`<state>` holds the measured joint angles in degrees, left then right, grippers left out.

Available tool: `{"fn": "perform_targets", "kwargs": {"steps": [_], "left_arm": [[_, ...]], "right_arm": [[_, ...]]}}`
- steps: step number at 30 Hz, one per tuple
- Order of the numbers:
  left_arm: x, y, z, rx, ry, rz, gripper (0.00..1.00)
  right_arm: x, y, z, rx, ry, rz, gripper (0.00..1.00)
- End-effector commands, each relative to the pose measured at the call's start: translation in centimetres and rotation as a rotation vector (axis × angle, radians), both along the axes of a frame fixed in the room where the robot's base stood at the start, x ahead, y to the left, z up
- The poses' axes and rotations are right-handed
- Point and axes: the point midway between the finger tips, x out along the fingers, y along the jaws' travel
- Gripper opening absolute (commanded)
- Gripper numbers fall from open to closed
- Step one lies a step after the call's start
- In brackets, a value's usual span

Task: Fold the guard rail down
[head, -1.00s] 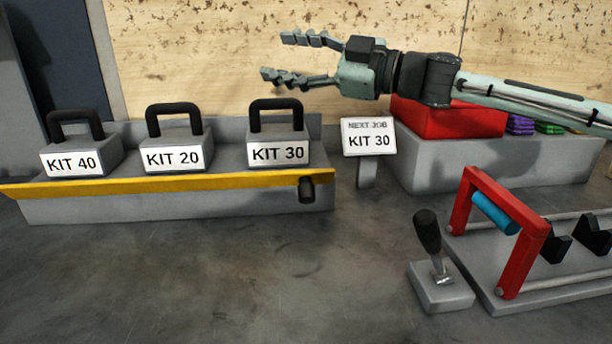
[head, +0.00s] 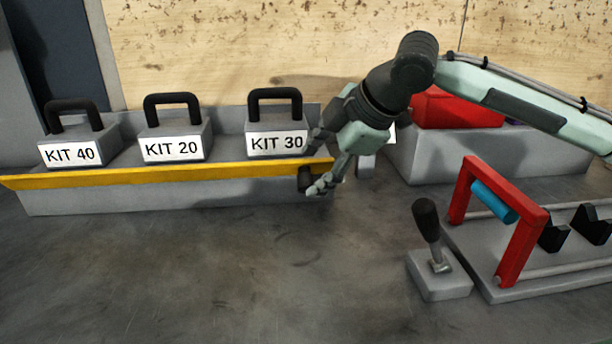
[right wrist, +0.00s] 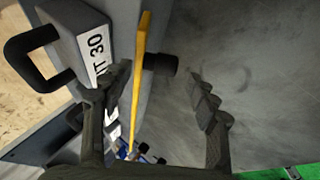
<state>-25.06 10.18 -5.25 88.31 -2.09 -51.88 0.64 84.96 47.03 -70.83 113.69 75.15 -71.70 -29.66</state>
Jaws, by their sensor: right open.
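The yellow guard rail (head: 170,175) runs along the front of the grey kit shelf, raised in front of the kits. It also shows in the right wrist view (right wrist: 139,70). A black knob (head: 305,180) sits at the rail's right end; in the right wrist view the knob (right wrist: 163,64) sticks out from the rail. My right gripper (head: 318,165) is open at that end, with its fingers on either side of the rail and knob. In the right wrist view the knob lies between the fingers, a little beyond them; contact cannot be told. My left gripper is not in view.
The kit 40 (head: 78,153), kit 20 (head: 175,149) and kit 30 (head: 270,144) blocks with black handles stand on the shelf. A black lever (head: 428,225) and a red frame (head: 525,245) stand at the right. The floor before the shelf is clear.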

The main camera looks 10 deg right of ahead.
Motion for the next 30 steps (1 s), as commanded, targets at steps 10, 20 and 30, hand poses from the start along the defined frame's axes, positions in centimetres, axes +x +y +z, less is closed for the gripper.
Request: {"fn": "perform_targets", "kwargs": {"steps": [10, 20, 30], "left_arm": [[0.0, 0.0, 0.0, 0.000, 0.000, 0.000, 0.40], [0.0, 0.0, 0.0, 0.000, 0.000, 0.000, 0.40], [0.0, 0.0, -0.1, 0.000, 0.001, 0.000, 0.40]], "right_arm": [[1.9, 1.5, -3.0, 0.001, -0.001, -0.002, 0.59], [2.0, 1.5, -3.1, 0.002, -0.002, -0.003, 0.52], [1.8, 1.5, -3.4, 0.000, 0.004, 0.000, 0.18]]}}
